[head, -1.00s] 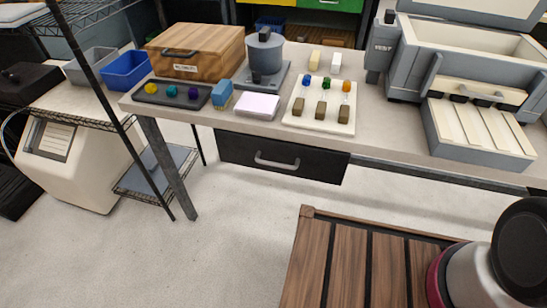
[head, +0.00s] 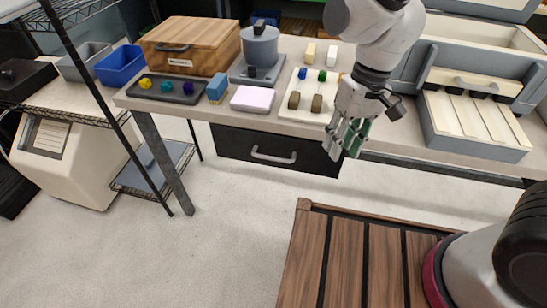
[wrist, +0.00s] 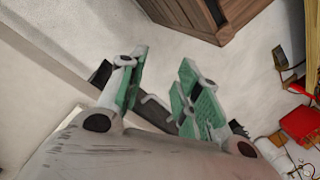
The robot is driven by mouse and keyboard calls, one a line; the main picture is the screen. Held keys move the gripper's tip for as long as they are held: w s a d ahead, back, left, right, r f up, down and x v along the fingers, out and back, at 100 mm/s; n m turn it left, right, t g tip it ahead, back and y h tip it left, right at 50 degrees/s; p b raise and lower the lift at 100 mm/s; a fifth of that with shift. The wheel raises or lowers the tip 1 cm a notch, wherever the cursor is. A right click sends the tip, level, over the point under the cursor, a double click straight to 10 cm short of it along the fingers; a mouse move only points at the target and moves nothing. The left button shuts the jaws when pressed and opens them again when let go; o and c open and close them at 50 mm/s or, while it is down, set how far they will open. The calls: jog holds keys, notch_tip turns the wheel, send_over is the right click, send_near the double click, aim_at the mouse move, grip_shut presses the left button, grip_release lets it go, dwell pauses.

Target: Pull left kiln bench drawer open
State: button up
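The kiln bench (head: 205,106) has a black drawer (head: 228,142) under its top, with a grey bar handle (head: 273,157) on the front. The drawer looks shut.
A wire rack (head: 150,165) stands left. The floor before the drawer is clear; a slatted wooden deck (head: 325,250) lies nearer.

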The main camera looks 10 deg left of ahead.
jog(key=s+a+f+m+y, duration=0.1)
jog(key=s+a+f+m, duration=0.15)
jog(key=a+f, duration=0.5)
jog(key=s+a+f+m, duration=0.1)
jog(key=s+a+f, duration=0.3)
jog(key=a+f, duration=0.35)
jog(key=s+a+f+m+t+y, duration=0.1)
jog(key=s+a+f+m+t, duration=0.2)
jog(key=a+f, duration=0.35)
jog(key=m+t+h, duration=0.3)
jog(key=m+t, duration=1.2)
jog(key=m, duration=0.3)
send_near(273, 158)
jog(key=w, duration=0.5)
jog(key=w+f, duration=0.1)
jog(key=w, duration=0.2)
jog(key=w+f, duration=0.1)
jog(key=w, duration=0.1)
jog(key=shift+w+a+f, duration=0.1)
jog(key=shift+w+f, duration=0.05)
jog(key=shift+f, duration=0.05)
grip_shut()
